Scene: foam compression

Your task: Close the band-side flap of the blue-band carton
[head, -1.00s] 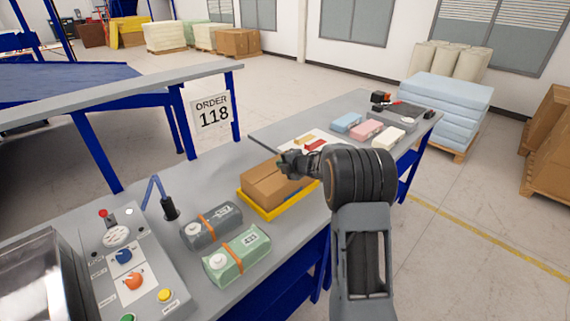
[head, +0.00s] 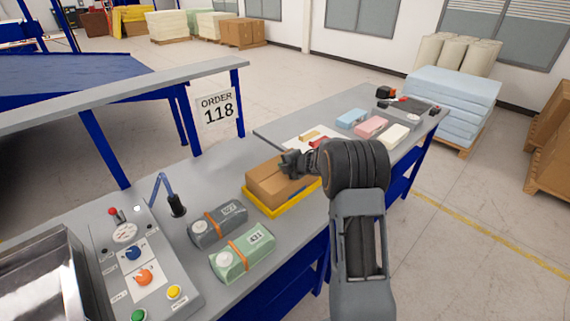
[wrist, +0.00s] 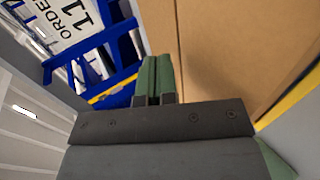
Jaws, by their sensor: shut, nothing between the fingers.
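The brown carton (head: 265,188) sits in a yellow tray (head: 262,209) on the grey bench in the head view. My gripper (head: 285,164) is at the carton's top, toward its far right part, and covers some of it with my arm. In the wrist view, the green fingers (wrist: 156,78) are pressed together with nothing between them. A brown carton face (wrist: 222,45) with a seam lies just right of the fingers; I cannot tell whether they touch it. No blue band shows clearly, and the flap's position is hard to make out.
Grey (head: 217,226) and green (head: 241,253) wrapped packs with orange straps lie in front of the tray. A control panel (head: 150,285) and a small lamp (head: 176,206) stand left. Foam blocks (head: 370,127) lie on the far right bench. An order sign (head: 216,107) hangs behind.

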